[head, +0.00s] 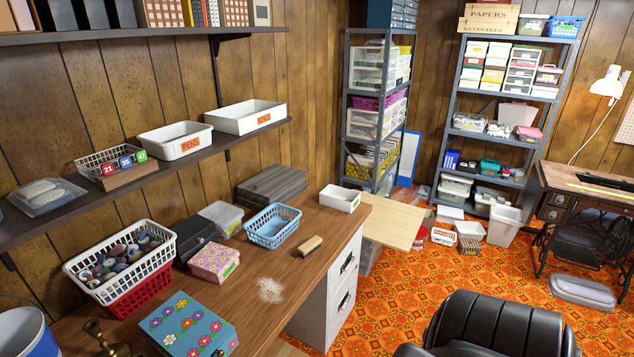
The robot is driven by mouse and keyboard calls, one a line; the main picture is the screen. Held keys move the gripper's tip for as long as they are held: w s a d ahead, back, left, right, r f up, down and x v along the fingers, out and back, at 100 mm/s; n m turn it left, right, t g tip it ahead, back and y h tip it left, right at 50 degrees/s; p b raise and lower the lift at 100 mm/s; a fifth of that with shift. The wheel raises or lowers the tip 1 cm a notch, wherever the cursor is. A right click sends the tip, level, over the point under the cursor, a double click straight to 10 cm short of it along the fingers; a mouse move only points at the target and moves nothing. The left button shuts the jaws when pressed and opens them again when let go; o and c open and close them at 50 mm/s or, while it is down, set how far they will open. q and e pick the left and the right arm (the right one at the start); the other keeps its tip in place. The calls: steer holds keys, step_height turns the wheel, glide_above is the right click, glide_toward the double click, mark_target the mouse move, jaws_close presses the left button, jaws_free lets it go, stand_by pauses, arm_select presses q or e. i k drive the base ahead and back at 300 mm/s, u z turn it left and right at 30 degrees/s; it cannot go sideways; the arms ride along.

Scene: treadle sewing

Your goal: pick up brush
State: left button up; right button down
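The brush (310,245) is a small tan block lying on the wooden desk (330,222), near its right edge. It lies at a slant, to the right of a blue basket, with bare desk around it. A pale patch of powder or crumbs (270,290) lies on the desk in front of it and to the left. Neither of my grippers shows in the head view.
A blue basket (272,226), pink flowered box (214,262), white crate of yarn-like balls (121,268), blue flowered box (193,325) and white tray (340,198) stand on the desk. A black chair (490,325) is at front right. A shelf (150,168) hangs above.

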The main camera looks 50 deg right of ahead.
mark_target(308, 248)
steer(key=z, duration=1.55)
